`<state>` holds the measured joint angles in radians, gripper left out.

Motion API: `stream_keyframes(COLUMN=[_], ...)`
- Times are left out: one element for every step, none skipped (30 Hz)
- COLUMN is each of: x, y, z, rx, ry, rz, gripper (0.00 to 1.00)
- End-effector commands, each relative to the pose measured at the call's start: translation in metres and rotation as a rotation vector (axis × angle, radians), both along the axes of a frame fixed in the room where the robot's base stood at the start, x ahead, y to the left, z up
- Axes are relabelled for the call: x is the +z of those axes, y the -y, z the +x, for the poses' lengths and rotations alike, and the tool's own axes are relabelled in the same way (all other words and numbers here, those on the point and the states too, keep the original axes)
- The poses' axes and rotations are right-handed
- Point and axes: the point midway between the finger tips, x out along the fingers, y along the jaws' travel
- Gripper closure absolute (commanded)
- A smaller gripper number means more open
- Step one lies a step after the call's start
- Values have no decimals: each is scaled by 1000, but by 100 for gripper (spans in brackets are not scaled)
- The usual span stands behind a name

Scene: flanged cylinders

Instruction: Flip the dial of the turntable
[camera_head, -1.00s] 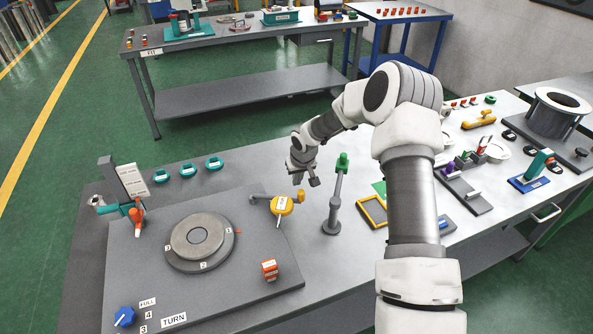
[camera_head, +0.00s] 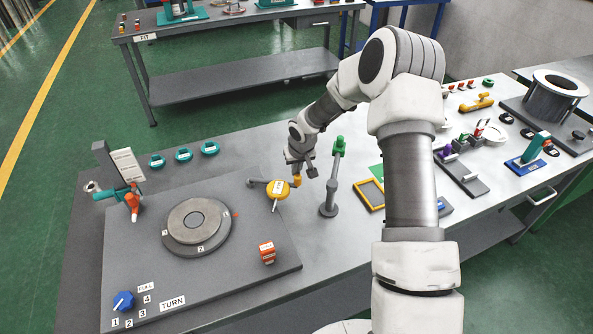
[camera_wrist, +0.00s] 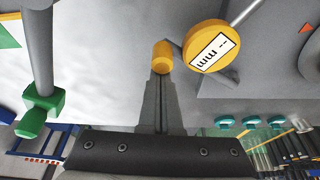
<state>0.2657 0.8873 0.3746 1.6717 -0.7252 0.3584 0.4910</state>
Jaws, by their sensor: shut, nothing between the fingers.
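The turntable (camera_head: 174,237) is a round grey disc on a grey plate at the left. At the plate's far right corner a yellow round dial (camera_head: 278,188) marked "mm" sits on a grey bracket, with a thin light pointer toward the disc. A short yellow knob (camera_head: 297,181) stands beside it. My gripper (camera_head: 303,172) is close by the knob, from above. In the wrist view my shut, empty fingers (camera_wrist: 160,76) point at the knob (camera_wrist: 162,57), which overlaps their tips; contact is unclear. The dial (camera_wrist: 211,48) shows just right of them.
A post with a green top (camera_head: 339,146) stands close right of my gripper. A blue knob (camera_head: 123,301) and an orange block (camera_head: 267,253) are on the plate. An orange-and-teal clamp (camera_head: 132,205) stands at left.

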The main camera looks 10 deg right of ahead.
Motion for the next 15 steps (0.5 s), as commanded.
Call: stream_keyframes(x=[-6, -6, -7, -7, -8, -9, -9, -9, -10, -9, -10, -10, -10, -10, -9], y=[-2, -3, -4, -5, -6, -8, -9, -10, -13, -14, -16, -18, -20, -22, -24], z=[-3, -5, -8, -11, -13, -17, -20, -22, -27, -29, -32, -36, -39, -42, -46], rx=[-17, -32, -51, -70, -86, -114, -132, -155, -183, -206, -228, -258, -282, -303, -334], ry=[1, 1, 2, 2, 2, 2, 3, 3, 4, 4, 4, 3, 4, 4, 4], rz=[-2, -3, -2, -2, -3, -1, -2, -1, -1, -1, -1, -2, 0, 0, 0], gripper=[100, 100, 100, 100, 100, 100, 100, 100, 100, 100, 100, 100, 100, 100, 100])
